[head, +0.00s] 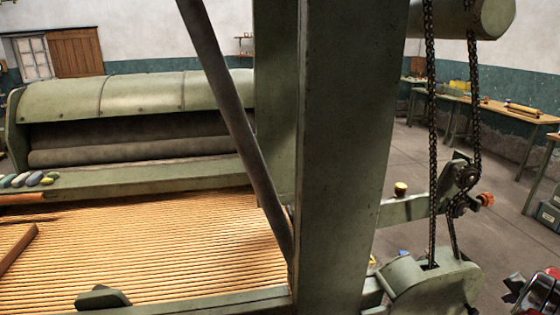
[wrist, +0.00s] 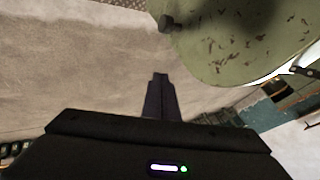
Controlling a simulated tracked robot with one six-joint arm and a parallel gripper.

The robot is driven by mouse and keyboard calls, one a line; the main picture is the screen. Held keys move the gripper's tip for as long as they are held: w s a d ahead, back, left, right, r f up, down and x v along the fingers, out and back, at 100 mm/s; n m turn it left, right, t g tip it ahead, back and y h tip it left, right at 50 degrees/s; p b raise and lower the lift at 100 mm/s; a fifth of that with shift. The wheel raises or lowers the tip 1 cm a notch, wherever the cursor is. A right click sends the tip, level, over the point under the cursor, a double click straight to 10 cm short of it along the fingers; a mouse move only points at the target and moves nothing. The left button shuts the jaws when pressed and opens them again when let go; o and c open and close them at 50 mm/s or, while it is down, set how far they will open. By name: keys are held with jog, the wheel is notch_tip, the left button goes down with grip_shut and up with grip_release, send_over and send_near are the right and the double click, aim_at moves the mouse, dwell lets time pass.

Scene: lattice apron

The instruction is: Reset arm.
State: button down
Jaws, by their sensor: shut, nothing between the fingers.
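My gripper (wrist: 160,96) shows in the wrist view, with its dark fingers together and nothing between them. It points at a plain grey-beige surface (wrist: 70,65). A rounded, chipped green metal part (wrist: 240,40) is to the upper right of the fingertips, and I see no contact with it. In the head view I cannot make out my gripper for sure. A black and red part with shiny metal (head: 538,292) is cut off at the lower right corner, and I cannot tell what it is.
A green machine post (head: 345,160) and a slanted bar (head: 235,120) block the middle of the head view. The slatted wooden lattice (head: 150,250) lies left, before a roller housing (head: 140,95). Chains (head: 431,130) hang at right. Benches (head: 515,112) line the wall beyond open floor (head: 415,160).

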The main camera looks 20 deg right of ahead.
jog(key=s+a+f+g+y, duration=0.1)
jog(key=s+a+f+y, duration=0.2)
jog(key=a, duration=0.7)
jog(key=w+a+r+n+g+y, duration=0.1)
jog(key=w+a+r+n, duration=0.1)
jog(key=a+r, duration=0.7)
jog(key=w+a+r+n+g, duration=0.1)
jog(key=w+a+r+n, duration=0.2)
jog(key=a, duration=1.1)
jog(key=w+a+r+n+y, duration=0.1)
jog(key=a+r+n, duration=0.1)
jog(key=a+r, duration=0.75)
jog(key=s+a+r+n+t, duration=0.1)
jog(key=s+a+r+n, duration=0.2)
jog(key=a, duration=0.8)
jog(key=s+a+r+n+t, duration=0.1)
jog(key=s+a+r+n, duration=0.2)
jog(key=a, duration=0.9)
jog(key=s+a+r+n+t, duration=0.1)
jog(key=s+a+r+n, duration=0.3)
jog(key=a+r, duration=0.3)
jog(key=shift+s+a+r, duration=0.25)
jog(key=shift+s+a, duration=0.4)
jog(key=shift+a, duration=2.05)
